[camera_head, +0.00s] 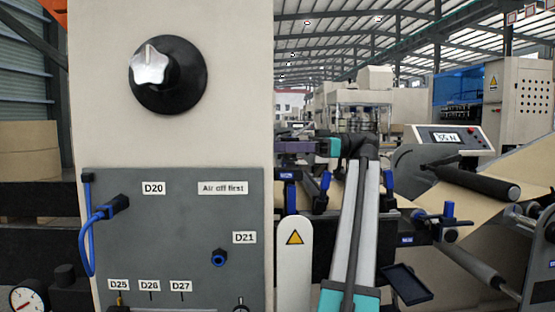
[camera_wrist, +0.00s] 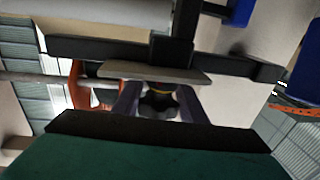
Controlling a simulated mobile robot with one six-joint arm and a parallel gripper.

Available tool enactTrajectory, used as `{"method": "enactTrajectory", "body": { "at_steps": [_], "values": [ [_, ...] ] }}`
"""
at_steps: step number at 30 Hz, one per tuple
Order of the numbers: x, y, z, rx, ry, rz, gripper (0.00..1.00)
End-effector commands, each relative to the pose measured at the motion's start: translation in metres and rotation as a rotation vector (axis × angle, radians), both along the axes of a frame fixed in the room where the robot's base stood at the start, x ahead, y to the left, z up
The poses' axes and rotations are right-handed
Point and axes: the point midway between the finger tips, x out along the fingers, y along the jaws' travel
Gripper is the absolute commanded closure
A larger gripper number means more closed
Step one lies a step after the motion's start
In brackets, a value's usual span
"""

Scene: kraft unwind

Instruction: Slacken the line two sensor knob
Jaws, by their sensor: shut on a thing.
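In the wrist view my gripper (camera_wrist: 158,98) has two purple fingers on either side of a dark lobed knob (camera_wrist: 158,106) and is shut on it. Which line the knob belongs to cannot be read. In the head view my gripper (camera_head: 290,147) points left, just right of the pale column, with its teal wrist behind it. The knob itself cannot be made out there.
The pale column (camera_head: 235,60) carries a silver star knob (camera_head: 150,66) on a black disc. Below is a grey panel (camera_head: 190,260) with labels, including "Air off first", a blue hose (camera_head: 86,235) and a blue fitting (camera_head: 219,257). A display (camera_head: 446,138) and rollers stand right.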

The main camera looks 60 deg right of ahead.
Motion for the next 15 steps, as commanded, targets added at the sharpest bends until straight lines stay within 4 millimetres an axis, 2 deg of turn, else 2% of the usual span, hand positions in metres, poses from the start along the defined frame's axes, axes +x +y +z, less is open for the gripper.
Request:
{"method": "enactTrajectory", "body": {
  "at_steps": [1, 15],
  "values": [
    [-0.0014, -0.0032, -0.0069, -0.001, 0.004, 0.0, 0.84],
    [-0.0035, 0.0046, -0.0038, -0.003, 0.004, 0.027, 0.84]
  ]
}}
